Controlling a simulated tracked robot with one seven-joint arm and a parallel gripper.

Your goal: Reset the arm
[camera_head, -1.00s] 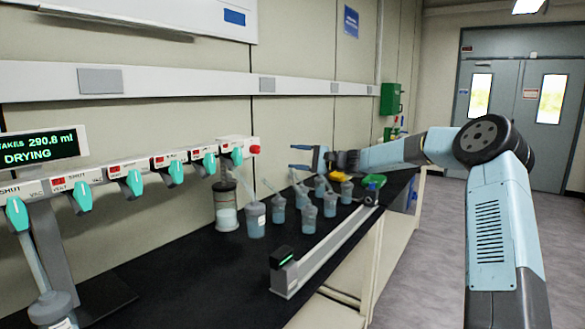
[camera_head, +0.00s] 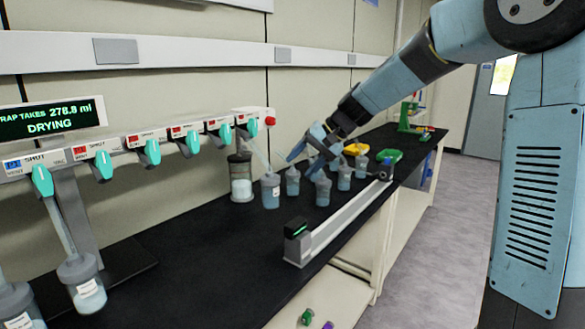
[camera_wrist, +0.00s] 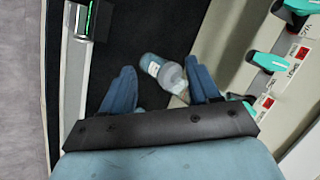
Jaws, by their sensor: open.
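My gripper (camera_head: 301,162) is open and points down and to the left above the black bench (camera_head: 215,280), over the group of flasks. In the wrist view its two blue fingers (camera_wrist: 160,66) are spread apart. A labelled flask with pale contents (camera_wrist: 157,70) shows between them, seemingly below; I see no grip on it. In the head view, a labelled flask (camera_head: 271,192) stands just left of the fingers. My arm comes in from the upper right, bent at a large dark joint. Part of the flask group is hidden behind the gripper.
The dryer manifold with teal valve handles (camera_head: 152,152) runs along the left, with a display reading DRYING (camera_head: 50,121) and hanging flasks (camera_head: 84,288). A grey rail (camera_head: 345,222) lies along the front edge. Green (camera_head: 390,156) and yellow trays (camera_head: 355,149) sit farther back. The front bench is bare.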

